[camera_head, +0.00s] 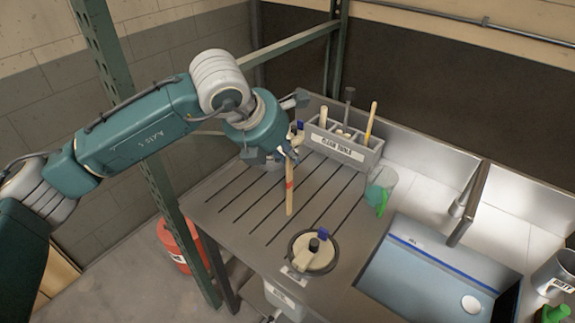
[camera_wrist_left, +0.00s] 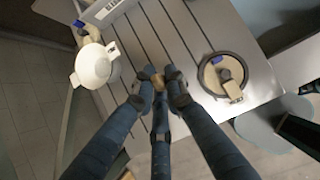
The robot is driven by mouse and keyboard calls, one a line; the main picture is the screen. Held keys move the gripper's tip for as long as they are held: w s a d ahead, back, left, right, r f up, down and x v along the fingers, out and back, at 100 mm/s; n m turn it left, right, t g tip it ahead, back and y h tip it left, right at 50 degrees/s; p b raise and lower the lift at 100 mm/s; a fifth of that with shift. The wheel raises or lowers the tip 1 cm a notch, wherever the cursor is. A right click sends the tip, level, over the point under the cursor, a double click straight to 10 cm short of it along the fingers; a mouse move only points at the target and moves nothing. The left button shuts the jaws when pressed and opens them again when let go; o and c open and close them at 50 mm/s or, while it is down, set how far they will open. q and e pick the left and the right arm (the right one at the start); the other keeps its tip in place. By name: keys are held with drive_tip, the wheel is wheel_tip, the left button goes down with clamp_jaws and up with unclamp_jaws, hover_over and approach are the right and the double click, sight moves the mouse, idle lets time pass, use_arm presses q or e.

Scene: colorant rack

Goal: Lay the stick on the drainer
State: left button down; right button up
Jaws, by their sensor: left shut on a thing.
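The wooden stick (camera_head: 290,195) with a red band hangs close to upright below my left gripper (camera_head: 287,155). The gripper is shut on its upper part. In the left wrist view the fingers of my left gripper (camera_wrist_left: 158,82) close around the stick (camera_wrist_left: 150,72), seen nearly end-on. The drainer (camera_head: 233,197) is the grooved grey surface with dark parallel slots under the stick; its slots also show in the left wrist view (camera_wrist_left: 180,40). The stick's lower end is over the drainer; I cannot tell whether it touches. My right gripper is not in view.
A grey tool holder (camera_head: 368,156) stands behind the drainer. A clear cup with green contents (camera_head: 380,188) is right of it. The blue sink (camera_head: 420,285) is at right. A green post (camera_head: 160,190) stands at left.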

sight(288, 171)
use_arm(q)
drive_tip(key=shift+f, duration=0.55)
wheel_tip(288, 171, down, 4)
drive_tip(key=shift+r+p, duration=0.1)
drive_tip(key=shift+p, duration=0.6)
drive_tip(key=shift+f+b, duration=0.2)
drive_tip(key=shift+b, duration=0.15)
drive_tip(key=c, duration=1.8)
unclamp_jaws()
drive_tip(key=shift+r, duration=0.1)
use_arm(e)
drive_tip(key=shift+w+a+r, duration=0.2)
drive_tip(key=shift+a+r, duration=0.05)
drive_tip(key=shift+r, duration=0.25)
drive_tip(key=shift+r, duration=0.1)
